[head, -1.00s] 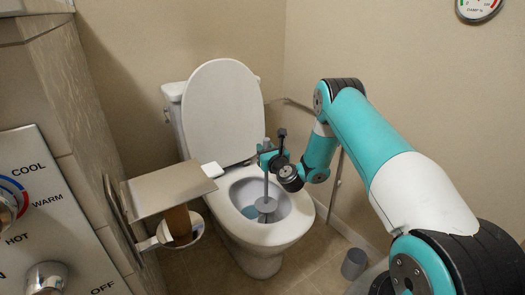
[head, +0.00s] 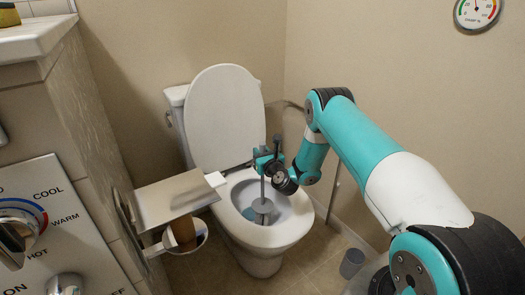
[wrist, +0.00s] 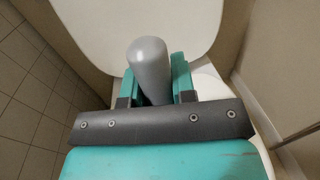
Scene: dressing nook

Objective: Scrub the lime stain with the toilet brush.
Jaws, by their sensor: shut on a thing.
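The grey toilet brush (head: 263,206) stands roughly upright with its head down inside the bowl of the white toilet (head: 262,237). My gripper (head: 265,162) is above the bowl and shut on the brush's handle. In the wrist view the rounded grey handle end (wrist: 149,62) sticks up between the two teal fingers. A blue-grey patch (head: 249,213) shows in the bowl just left of the brush head. I cannot tell whether it is the lime stain or water. Part of the bowl behind the brush is hidden.
The toilet lid (head: 227,115) is raised behind the bowl. A metal paper holder (head: 178,196) juts out at the left, close to the bowl. A grey cup (head: 351,263) stands on the floor at right. A shower control panel (head: 60,215) is at the left.

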